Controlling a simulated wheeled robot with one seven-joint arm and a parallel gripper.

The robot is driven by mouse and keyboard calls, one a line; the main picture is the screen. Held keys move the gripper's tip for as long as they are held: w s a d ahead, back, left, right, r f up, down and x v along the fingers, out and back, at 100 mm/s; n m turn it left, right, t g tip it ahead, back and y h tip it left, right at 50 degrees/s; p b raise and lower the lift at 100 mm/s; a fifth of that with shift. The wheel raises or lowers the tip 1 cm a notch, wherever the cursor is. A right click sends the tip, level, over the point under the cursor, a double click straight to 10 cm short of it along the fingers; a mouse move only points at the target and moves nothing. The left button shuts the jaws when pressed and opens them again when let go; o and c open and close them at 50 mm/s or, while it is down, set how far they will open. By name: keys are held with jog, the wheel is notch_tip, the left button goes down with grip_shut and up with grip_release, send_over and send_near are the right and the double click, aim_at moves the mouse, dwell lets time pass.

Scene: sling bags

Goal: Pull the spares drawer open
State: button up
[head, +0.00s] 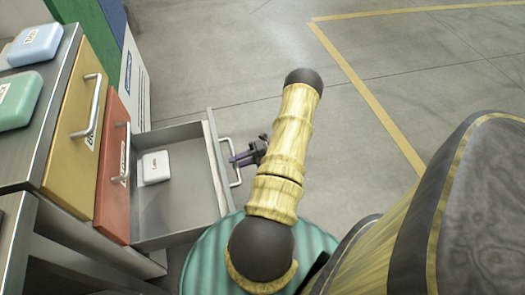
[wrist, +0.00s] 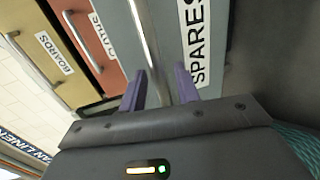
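The grey drawer (head: 188,222) labelled SPARES is pulled well out below the red drawer front. Its label (wrist: 196,38) shows in the wrist view. A small white box (head: 155,167) lies inside it near the cabinet. The drawer's bar handle (head: 235,175) is on its outer face. My gripper (head: 234,159) is at this handle. In the wrist view the two purple fingers (wrist: 160,88) stand apart, with the handle bar (wrist: 146,40) running between them and gaps visible on both sides. Contact at the fingertips cannot be told.
The yellow drawer (head: 75,135), labelled BOARDS, and the red drawer (head: 113,170) are shut. A blue case (head: 35,45) and a green case (head: 18,100) lie on the cabinet top. A ribbed green round thing (head: 205,265) is close by the open drawer. The floor beyond is clear.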

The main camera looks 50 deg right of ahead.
jog(key=p+v, duration=0.1)
jog(key=v, duration=1.5)
jog(key=shift+p, duration=0.4)
jog(key=w+a+r+n+g+h, duration=0.5)
jog(key=w+a+r+n+g, duration=0.65)
jog(key=a+n, duration=0.55)
jog(key=s+a+r+n+t+h, duration=0.2)
jog(key=a+r+n+h, duration=0.2)
jog(key=a+r+n, duration=0.55)
jog(key=s+a+r+n+t+h, duration=0.2)
jog(key=a+r+n+t+h, duration=0.15)
jog(key=a+n, duration=1)
notch_tip(320, 180, up, 36)
jog(key=d+n+p, duration=0.2)
jog(key=n+p, duration=0.1)
jog(key=p, duration=3.2)
jog(key=shift+d+g, duration=0.2)
jog(key=shift+g, duration=0.1)
